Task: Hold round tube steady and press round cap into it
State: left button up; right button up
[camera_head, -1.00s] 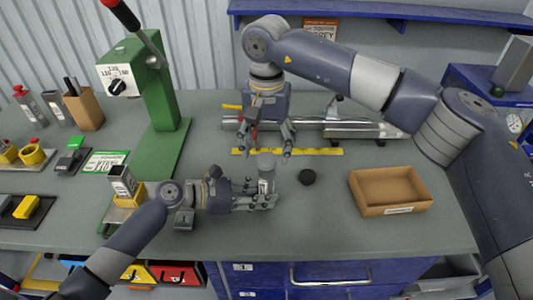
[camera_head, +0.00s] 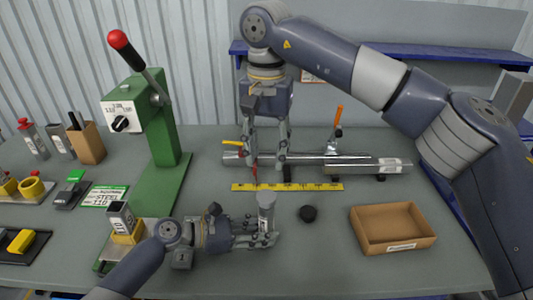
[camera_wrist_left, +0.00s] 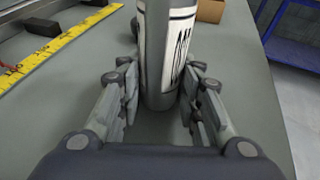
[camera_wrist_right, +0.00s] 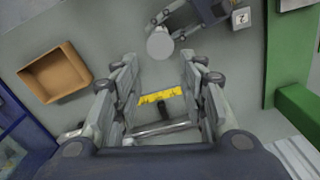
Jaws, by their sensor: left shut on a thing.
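The round tube (camera_head: 265,216) is a grey upright cylinder with a white label, standing on the table. My left gripper (camera_head: 270,231) is shut around its lower part from the left. The left wrist view shows the tube (camera_wrist_left: 167,50) between the fingers. My right gripper (camera_head: 268,168) points down, open and empty, beyond the tube.
A yellow ruler (camera_head: 290,187) and a long metal bar (camera_head: 350,164) lie behind the tube. An open cardboard box (camera_head: 409,247) stands at the right. A green lever press (camera_head: 160,150) stands at the left. The table between cap and box is clear.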

aim_at(266, 196)
jog(key=shift+f+m, duration=0.1)
jog(key=shift+m, duration=0.3)
jog(key=c, duration=0.5)
jog(key=shift+f+m, duration=0.15)
jog(key=shift+m, duration=0.35)
grip_shut()
notch_tip(266, 196, down, 3)
jog(key=m, duration=1.1)
jog(key=shift+m, duration=0.3)
jog(key=shift+f, duration=3)
